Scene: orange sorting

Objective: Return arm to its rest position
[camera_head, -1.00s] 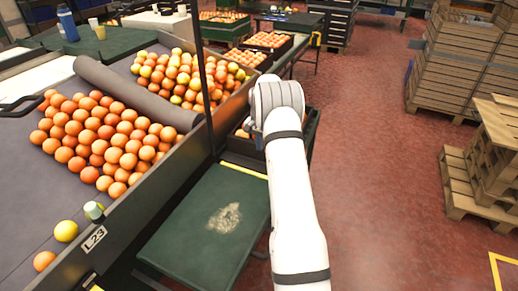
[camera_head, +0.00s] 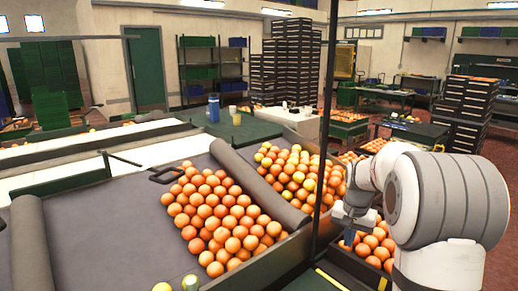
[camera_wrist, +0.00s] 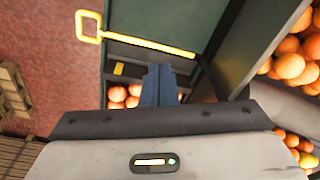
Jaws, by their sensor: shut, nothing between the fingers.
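My arm is folded at the right of the head view, its large white joint close to the camera. My gripper (camera_head: 350,236) points down beside the sorting table's right edge, near a dark crate of oranges (camera_head: 374,248). In the wrist view the gripper (camera_wrist: 158,70) shows as two blue-grey fingers held together with nothing between them. Below the fingers are a dark crate with a few oranges (camera_wrist: 118,94) and a yellow bar (camera_wrist: 150,44).
Crate stacks (camera_head: 285,65) stand at the back. In the wrist view red floor (camera_wrist: 45,50) is clear at the left, beside wooden pallets (camera_wrist: 12,85).

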